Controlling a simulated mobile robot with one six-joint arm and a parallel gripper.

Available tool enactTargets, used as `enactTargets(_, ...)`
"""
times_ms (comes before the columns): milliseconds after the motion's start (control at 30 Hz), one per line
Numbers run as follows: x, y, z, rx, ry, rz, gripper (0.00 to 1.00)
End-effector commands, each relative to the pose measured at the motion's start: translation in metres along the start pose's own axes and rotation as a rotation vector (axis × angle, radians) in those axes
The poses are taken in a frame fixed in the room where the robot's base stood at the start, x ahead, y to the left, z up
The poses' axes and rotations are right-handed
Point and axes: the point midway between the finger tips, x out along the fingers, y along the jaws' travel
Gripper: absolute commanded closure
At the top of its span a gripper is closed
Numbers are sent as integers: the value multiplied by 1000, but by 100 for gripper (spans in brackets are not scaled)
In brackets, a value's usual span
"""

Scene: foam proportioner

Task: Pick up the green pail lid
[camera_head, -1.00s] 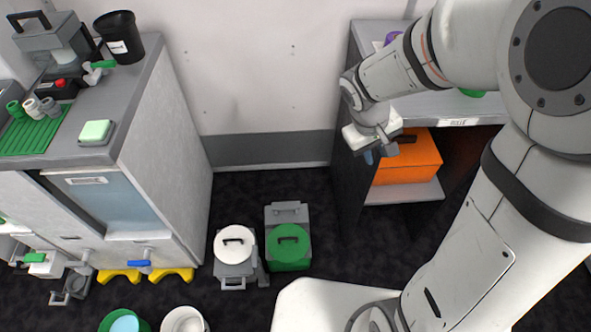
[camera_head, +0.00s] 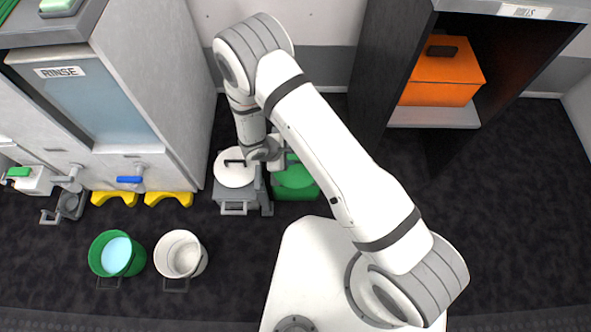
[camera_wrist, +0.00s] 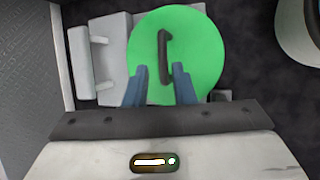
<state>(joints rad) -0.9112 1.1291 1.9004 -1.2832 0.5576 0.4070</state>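In the wrist view the lid (camera_wrist: 200,50) faces the camera. My gripper (camera_wrist: 161,74) is open, its two blue-grey fingers apart over the lid. The near end of the handle shows between and just beyond the fingertips. I cannot tell the height of the fingers above the lid. Nothing is held.
A green pail (camera_head: 103,238) with light-blue contents and a white pail (camera_head: 181,256) stand at lower left. A grey cabinet (camera_head: 170,100) rises at left. An orange box (camera_head: 440,80) sits in the shelf at right.

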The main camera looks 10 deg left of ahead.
Motion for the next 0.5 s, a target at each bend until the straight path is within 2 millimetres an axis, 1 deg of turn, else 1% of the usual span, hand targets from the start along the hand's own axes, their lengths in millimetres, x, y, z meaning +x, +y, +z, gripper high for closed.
enactTargets(33, 7, -3, -3, -9, 1, 1, 77)
enactTargets(200, 26, -4, -4, -12, 0, 1, 77)
enactTargets(367, 39, -4, -6, -11, 1, 1, 77)
enactTargets(500, 61, -5, -11, -9, 0, 0, 77)
